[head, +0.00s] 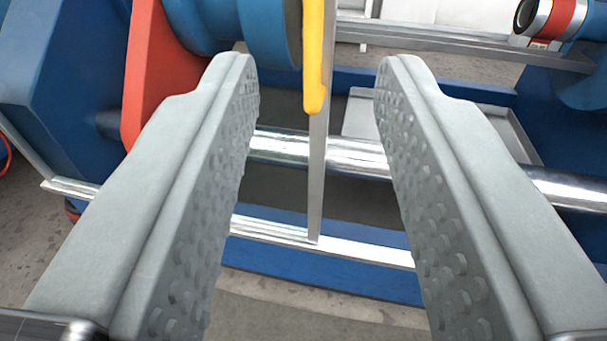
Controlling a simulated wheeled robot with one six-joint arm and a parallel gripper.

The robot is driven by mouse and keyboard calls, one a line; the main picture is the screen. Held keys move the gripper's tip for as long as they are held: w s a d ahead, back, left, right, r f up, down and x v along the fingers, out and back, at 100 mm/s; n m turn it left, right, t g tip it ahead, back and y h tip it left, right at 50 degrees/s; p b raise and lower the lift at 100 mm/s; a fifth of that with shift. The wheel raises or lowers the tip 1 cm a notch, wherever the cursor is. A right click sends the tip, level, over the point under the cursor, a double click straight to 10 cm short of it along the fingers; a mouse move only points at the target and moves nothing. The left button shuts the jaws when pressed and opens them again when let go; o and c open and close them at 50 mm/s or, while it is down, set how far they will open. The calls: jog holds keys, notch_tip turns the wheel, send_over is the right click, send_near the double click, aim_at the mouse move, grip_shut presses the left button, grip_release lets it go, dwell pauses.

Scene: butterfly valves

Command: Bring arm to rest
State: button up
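My gripper (317,75) is open, with its two grey dimpled fingers wide apart on the left and right of the view. Nothing is held between them. A yellow handle (315,55) hangs down from the top edge and shows in the gap between the fingertips, nearer the left one. Whether it lies between the fingers or beyond them I cannot tell for sure. Its upper end is out of view.
A blue pipe body (268,30) and a red-orange plate (150,75) stand behind the left finger. A shiny metal bar (345,155) crosses behind both fingers. A blue frame (330,275) runs below. A red-banded blue cylinder (562,20) is at the top right.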

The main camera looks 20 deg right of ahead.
dwell(0.4)
jog(key=s+d+r+n+t+y, duration=0.1)
jog(key=s+d+r+y, duration=0.1)
jog(key=s+d+r, duration=0.5)
jog(key=s+d+r+t+y, duration=0.15)
jog(key=s+r, duration=0.25)
jog(key=r, duration=0.6)
jog(key=s+d+r+n+y, duration=0.1)
jog(key=s+d+r+y, duration=0.1)
jog(key=s+d+r, duration=0.5)
jog(key=s+d+r+n+y, duration=0.15)
jog(key=s+r, duration=0.25)
jog(key=s, duration=0.4)
jog(key=s+d+r+y, duration=0.1)
jog(key=s+d+r, duration=0.1)
jog(key=s+r, duration=0.45)
jog(key=s+d+f, duration=0.2)
jog(key=s, duration=0.8)
jog(key=s+d+f+g, duration=0.1)
jog(key=s+d+f, duration=0.2)
jog(key=s, duration=0.7)
jog(key=s+d+f+n+h, duration=0.1)
jog(key=s+d+f, duration=0.1)
jog(key=s, duration=0.8)
jog(key=shift+s+d+f+g, duration=0.15)
jog(key=shift+d+g, duration=0.2)
jog(key=shift+d, duration=0.2)
